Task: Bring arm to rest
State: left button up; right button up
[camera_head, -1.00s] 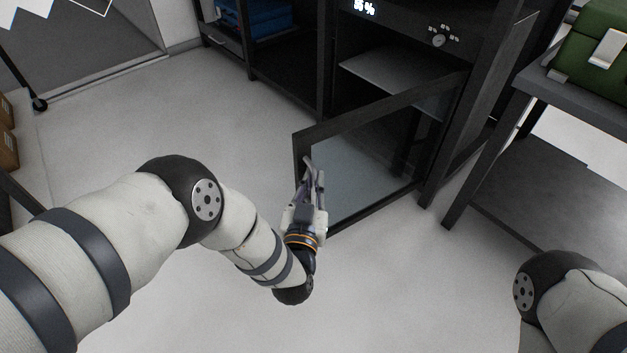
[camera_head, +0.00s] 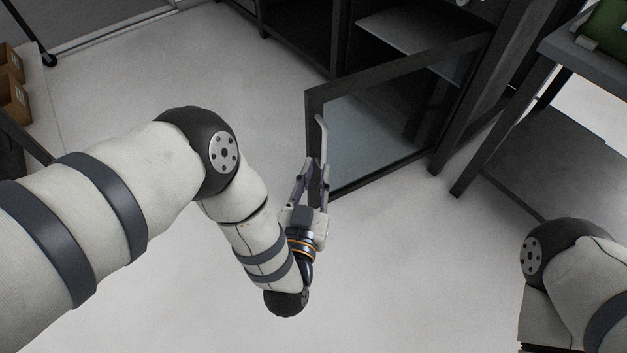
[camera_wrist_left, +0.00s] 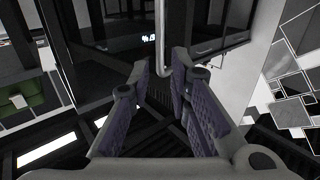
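My left gripper (camera_head: 312,168) is at the free edge of the open, black-framed glass door (camera_head: 398,158) of a dark cabinet. Its fingers are spread apart. In the left wrist view the gripper (camera_wrist_left: 161,72) has a pale bar handle (camera_wrist_left: 161,35) between and beyond its fingertips, with a visible gap on each side. The handle (camera_head: 321,137) also shows in the head view, just past the fingers. My left arm (camera_head: 125,200) reaches in from the left, bent at the elbow. Part of my right arm (camera_head: 580,275) shows at lower right; its gripper is out of view.
The cabinet's interior shelf (camera_head: 395,32) is behind the door. A dark table (camera_head: 575,60) with a green case (camera_head: 605,30) stands at the right. Cardboard boxes (camera_head: 14,100) are at the far left. The pale floor (camera_head: 110,95) between is clear.

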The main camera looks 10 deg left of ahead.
pick_arm(q)
jog(key=s, duration=0.3)
